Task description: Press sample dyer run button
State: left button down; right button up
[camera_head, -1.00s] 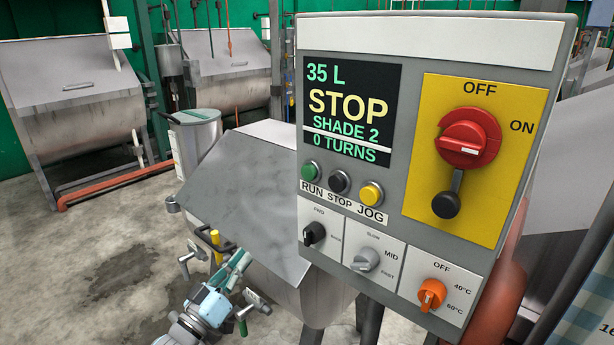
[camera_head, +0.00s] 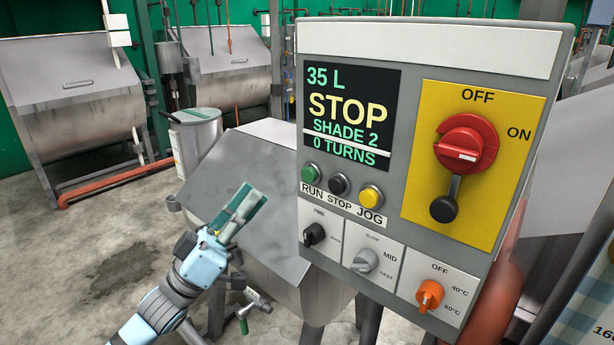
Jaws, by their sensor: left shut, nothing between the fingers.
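The control panel (camera_head: 391,205) fills the right half of the head view. Its green RUN button (camera_head: 308,173) is at the left of a row, beside the black STOP button (camera_head: 339,184) and the yellow JOG button (camera_head: 371,193). The display (camera_head: 350,115) reads 35 L, STOP, SHADE 2, 0 TURNS. My left gripper (camera_head: 252,198) is shut and empty. It shows left of the panel and a little below the RUN button, apart from it in the picture, in front of the sample dyer's sloped lid (camera_head: 205,170). My right gripper is not in view.
A red rotary switch (camera_head: 466,148) sits on a yellow plate at the panel's right. Black (camera_head: 314,233), grey (camera_head: 365,260) and orange (camera_head: 430,295) knobs lie below the buttons. A steel bin (camera_head: 196,140) and large drum dyers (camera_head: 75,95) stand behind. Floor at left is clear.

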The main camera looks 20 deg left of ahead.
aim_at(309, 175)
pick_arm(q)
jog(key=w+d, duration=0.3)
jog(key=w, duration=0.5)
jog(key=shift+p, duration=0.4)
jog(key=shift+w, duration=0.1)
dwell(0.9)
jog(key=shift+w+d+p, duration=0.1)
jog(key=shift+w+p, duration=0.25)
